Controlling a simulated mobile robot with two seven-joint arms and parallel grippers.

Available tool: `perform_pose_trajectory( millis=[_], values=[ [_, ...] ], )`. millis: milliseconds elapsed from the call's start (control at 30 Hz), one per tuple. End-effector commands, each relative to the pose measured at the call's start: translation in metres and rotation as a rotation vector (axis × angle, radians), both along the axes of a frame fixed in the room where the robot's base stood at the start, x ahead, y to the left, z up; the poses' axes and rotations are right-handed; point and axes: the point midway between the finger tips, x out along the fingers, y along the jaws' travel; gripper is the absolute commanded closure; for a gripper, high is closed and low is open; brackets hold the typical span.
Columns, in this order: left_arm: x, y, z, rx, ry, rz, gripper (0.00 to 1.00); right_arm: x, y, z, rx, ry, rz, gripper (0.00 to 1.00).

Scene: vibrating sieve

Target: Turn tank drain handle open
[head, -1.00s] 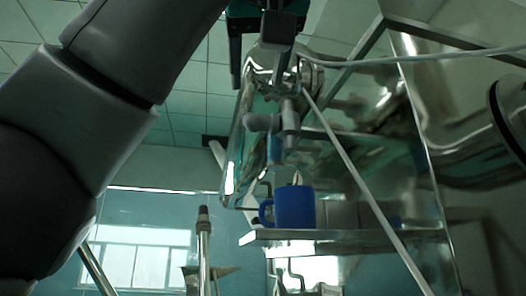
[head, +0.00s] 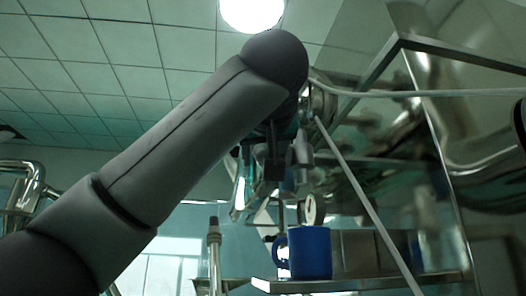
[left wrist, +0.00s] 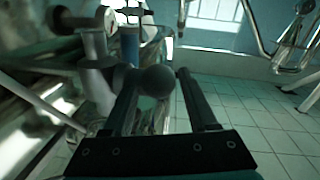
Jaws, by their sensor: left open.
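The tank's drain valve (head: 303,153) shows in the head view as a grey pipe fitting, partly hidden behind my left arm and gripper. In the left wrist view, the grey valve pipe (left wrist: 96,75) stands left of my gripper, and a handle with a dark round knob (left wrist: 155,81) reaches between the fingers. My left gripper (left wrist: 157,74) is open, one finger on each side of the knob. I cannot tell whether either finger touches it. In the head view the left gripper (head: 274,165) is dark and partly covered by my forearm. My right gripper is not in view.
A blue mug (head: 310,253) stands on a metal shelf (head: 345,284) below the valve. A thin slanted rod (head: 362,198) crosses in front of the shiny metal equipment. An upright pipe (head: 214,255) stands left of the mug.

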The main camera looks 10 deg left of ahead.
Motion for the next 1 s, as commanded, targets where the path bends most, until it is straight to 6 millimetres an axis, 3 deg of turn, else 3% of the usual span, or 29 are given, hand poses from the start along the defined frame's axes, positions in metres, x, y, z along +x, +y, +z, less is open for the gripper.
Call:
perform_pose_trajectory(
  millis=[67,600,1000],
  values=[
    [0.0001,0.0002,-0.0002,0.0,0.0,0.0,0.42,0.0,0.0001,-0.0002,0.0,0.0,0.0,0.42],
    [-0.0004,0.0,0.0002,0.0,0.0,0.0,1.0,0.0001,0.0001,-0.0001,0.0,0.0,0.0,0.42],
    [-0.0005,-0.0001,-0.0007,0.003,-0.009,0.0,1.0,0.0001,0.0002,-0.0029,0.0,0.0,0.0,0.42]
  ],
)
